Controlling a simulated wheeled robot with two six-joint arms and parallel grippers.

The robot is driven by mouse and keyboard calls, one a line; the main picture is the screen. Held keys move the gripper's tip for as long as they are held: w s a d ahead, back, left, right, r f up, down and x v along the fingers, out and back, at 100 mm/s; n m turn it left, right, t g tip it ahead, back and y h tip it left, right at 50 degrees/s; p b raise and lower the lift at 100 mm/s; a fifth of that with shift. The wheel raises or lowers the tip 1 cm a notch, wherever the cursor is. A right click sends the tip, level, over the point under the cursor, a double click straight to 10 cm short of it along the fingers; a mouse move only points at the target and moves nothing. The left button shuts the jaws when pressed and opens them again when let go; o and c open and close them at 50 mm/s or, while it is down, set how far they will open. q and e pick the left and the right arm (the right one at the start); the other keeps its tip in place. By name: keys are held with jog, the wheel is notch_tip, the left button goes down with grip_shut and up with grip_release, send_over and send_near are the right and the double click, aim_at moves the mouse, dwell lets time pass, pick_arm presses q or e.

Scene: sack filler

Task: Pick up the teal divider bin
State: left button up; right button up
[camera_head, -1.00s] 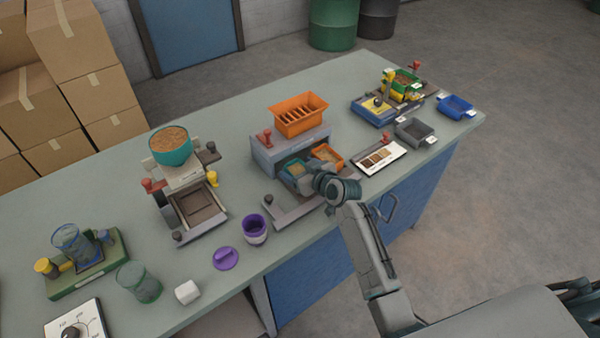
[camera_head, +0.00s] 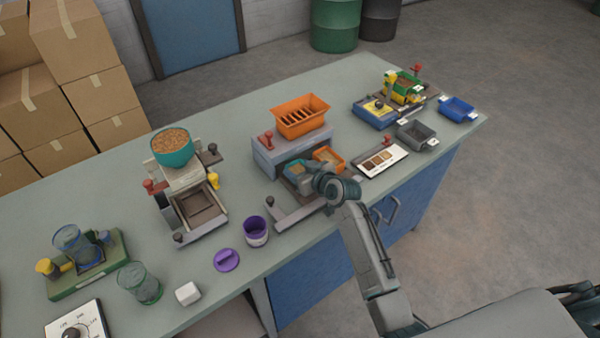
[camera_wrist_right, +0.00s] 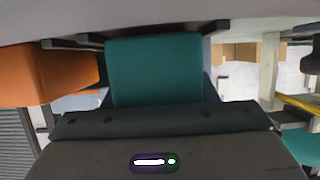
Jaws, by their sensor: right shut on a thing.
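The teal divider bin (camera_head: 295,169) holds tan contents and sits at the front of the grey machine under the orange slotted hopper, left of an orange bin (camera_head: 328,156). My right gripper (camera_head: 308,174) reaches it from the front and is shut on it. In the right wrist view the bin's plain teal wall (camera_wrist_right: 153,72) fills the middle, between the dark fingers. The gripper and wrist hide part of the bin in the head view, and I cannot tell whether it is clear of its support. My left gripper is not in view.
The grey machine (camera_head: 268,160) stands over the bins, with the orange hopper (camera_head: 300,115) on top. A purple cup (camera_head: 255,232) and purple lid (camera_head: 227,260) stand to the left. The bench front edge is close.

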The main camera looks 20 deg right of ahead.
jog(key=shift+r, duration=0.4)
notch_tip(320, 180, up, 2)
jog(key=shift+s+r+b, duration=0.1)
jog(key=shift+s+b, duration=0.05)
jog(key=shift+b, duration=0.65)
jog(key=s+b, duration=0.1)
jog(key=s, duration=0.3)
jog(key=s+a+r+b, duration=0.1)
jog(key=s, duration=0.4)
jog(key=s+a+b, duration=0.1)
jog(key=s, duration=0.4)
jog(key=shift+s+a+r+b, duration=0.15)
jog(key=shift+s+b, duration=0.1)
jog(key=shift+b, duration=0.05)
jog(key=shift+s+r, duration=0.15)
jog(key=shift+s, duration=0.35)
